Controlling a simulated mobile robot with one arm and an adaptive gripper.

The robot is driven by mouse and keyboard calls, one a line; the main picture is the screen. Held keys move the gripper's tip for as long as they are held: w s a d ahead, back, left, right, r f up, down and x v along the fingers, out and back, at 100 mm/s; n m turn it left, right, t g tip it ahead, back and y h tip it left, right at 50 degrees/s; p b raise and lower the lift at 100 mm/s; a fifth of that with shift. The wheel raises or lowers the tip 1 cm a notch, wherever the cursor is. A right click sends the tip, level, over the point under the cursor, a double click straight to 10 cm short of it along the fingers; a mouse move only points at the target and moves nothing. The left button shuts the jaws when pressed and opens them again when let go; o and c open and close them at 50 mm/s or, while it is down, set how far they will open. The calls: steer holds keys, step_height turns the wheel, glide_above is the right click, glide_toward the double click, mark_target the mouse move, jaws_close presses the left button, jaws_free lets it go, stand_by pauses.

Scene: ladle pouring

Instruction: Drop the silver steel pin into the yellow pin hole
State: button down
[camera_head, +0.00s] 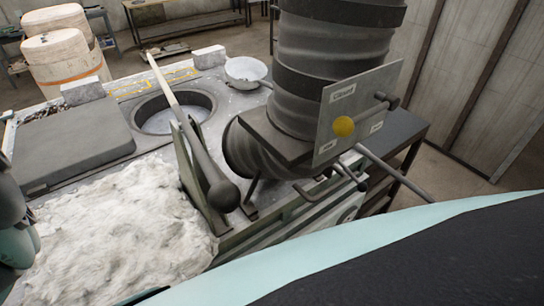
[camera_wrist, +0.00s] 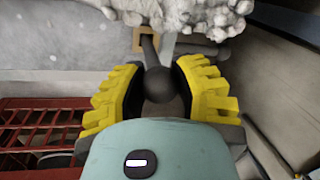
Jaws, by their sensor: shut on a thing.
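In the wrist view my gripper (camera_wrist: 160,85) has yellow toothed fingers closed around a dark ball-ended rod (camera_wrist: 160,82). The rod runs away from the camera toward a small tan-yellow square frame (camera_wrist: 137,40). I cannot tell whether the rod is the silver steel pin or whether that frame is the yellow pin hole. In the head view, thin yellow outlines (camera_head: 182,73) are marked on the worktop behind the round opening. No pin is clearly visible there. My gripper's fingers are not visible in the head view.
A long ball-ended lever (camera_head: 222,192) stands near a ribbed dark duct (camera_head: 330,45). White lumpy material (camera_head: 115,230) fills the front left. A red grating (camera_wrist: 40,125) shows in the wrist view.

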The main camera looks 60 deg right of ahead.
steer(key=shift+d+f, duration=0.1)
steer(key=shift+f, duration=0.25)
steer(key=c, duration=0.6)
jaws_free()
steer(key=shift+c, duration=0.2)
steer(key=shift+r, duration=0.1)
step_height(320, 180, up, 12)
steer(key=w, duration=0.2)
steer(key=shift+w, duration=0.2)
steer(key=shift+f, duration=0.2)
